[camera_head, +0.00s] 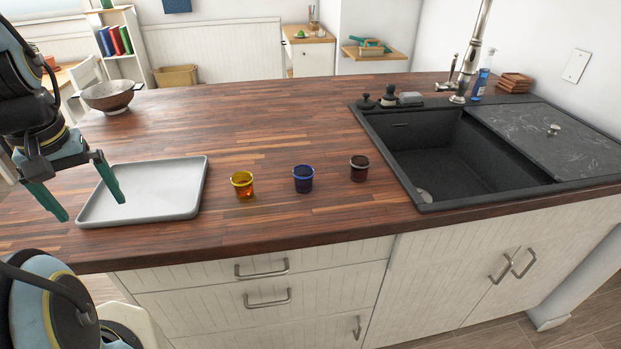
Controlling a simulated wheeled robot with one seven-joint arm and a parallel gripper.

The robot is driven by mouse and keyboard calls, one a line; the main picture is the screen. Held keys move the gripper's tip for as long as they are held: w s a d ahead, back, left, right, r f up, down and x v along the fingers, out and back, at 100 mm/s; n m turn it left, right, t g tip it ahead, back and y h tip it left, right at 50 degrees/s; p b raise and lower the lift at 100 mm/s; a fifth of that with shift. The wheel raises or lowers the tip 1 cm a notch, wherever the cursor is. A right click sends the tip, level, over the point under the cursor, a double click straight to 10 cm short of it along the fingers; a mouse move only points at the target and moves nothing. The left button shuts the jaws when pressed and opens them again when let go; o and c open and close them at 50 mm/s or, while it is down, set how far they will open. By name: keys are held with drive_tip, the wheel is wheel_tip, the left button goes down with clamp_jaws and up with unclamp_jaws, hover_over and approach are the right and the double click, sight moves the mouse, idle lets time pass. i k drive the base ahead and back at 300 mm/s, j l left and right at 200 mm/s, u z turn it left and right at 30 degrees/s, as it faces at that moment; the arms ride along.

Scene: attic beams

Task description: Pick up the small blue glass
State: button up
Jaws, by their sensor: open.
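The small blue glass (303,179) stands upright on the wooden counter, in the middle of a row of three glasses. An amber glass (242,185) stands to its left and a dark brown glass (359,168) to its right, each apart from it. My gripper (95,203) is at the left, with its two green fingers spread apart and empty. It hangs over the left part of the grey tray, well left of the blue glass. Nothing hides the blue glass.
The grey tray (183,206) lies on the counter (250,125) between my gripper and the glasses. The counter behind the glasses is clear.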

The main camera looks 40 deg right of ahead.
sight(303, 175)
drive_tip(key=k+l+u, duration=0.7)
drive_tip(key=k+u, duration=0.35)
drive_tip(key=k, duration=0.05)
